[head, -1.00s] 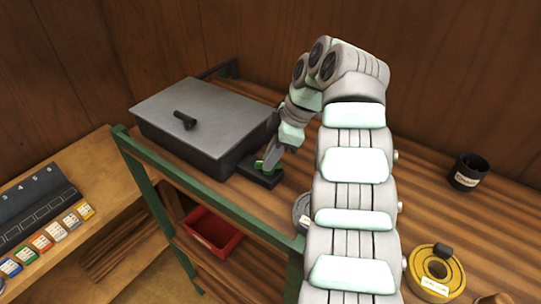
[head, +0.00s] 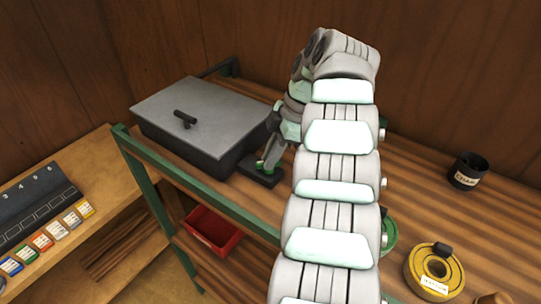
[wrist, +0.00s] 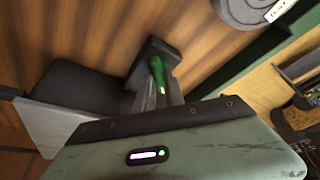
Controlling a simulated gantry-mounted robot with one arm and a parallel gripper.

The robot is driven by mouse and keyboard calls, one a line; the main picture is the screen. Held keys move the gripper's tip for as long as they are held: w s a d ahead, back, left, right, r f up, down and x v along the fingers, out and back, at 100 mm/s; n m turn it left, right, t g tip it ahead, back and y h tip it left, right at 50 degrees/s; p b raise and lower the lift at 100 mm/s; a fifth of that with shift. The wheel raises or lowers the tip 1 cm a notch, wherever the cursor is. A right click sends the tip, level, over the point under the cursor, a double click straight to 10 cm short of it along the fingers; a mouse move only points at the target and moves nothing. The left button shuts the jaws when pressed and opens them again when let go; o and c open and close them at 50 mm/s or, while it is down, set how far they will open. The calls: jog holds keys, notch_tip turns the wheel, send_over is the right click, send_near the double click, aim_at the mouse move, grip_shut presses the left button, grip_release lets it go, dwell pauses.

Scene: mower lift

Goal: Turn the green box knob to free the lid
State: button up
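The grey-lidded dark box (head: 190,150) stands on the wooden bench top, its lid (head: 215,108) lying flat and closed, with a black handle (head: 184,118) on top. The green box knob (wrist: 157,70) sits on a black block (head: 260,176) at the box's near right side. In the head view the knob is mostly hidden by my fingers. My gripper (head: 270,160) reaches down onto the knob. In the wrist view my two grey fingers (wrist: 158,92) stand close on either side of the knob and appear shut on it.
A red bin (head: 213,232) sits on a lower shelf. A yellow ring-shaped item (head: 435,272) and a black cup (head: 468,171) stand on the bench at right. A green frame rail (head: 200,188) runs along the bench edge. A numbered rack (head: 35,205) lies at left.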

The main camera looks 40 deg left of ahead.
jog(key=o, duration=0.4)
jog(key=shift+o, duration=0.2)
jog(key=shift+d, duration=0.1)
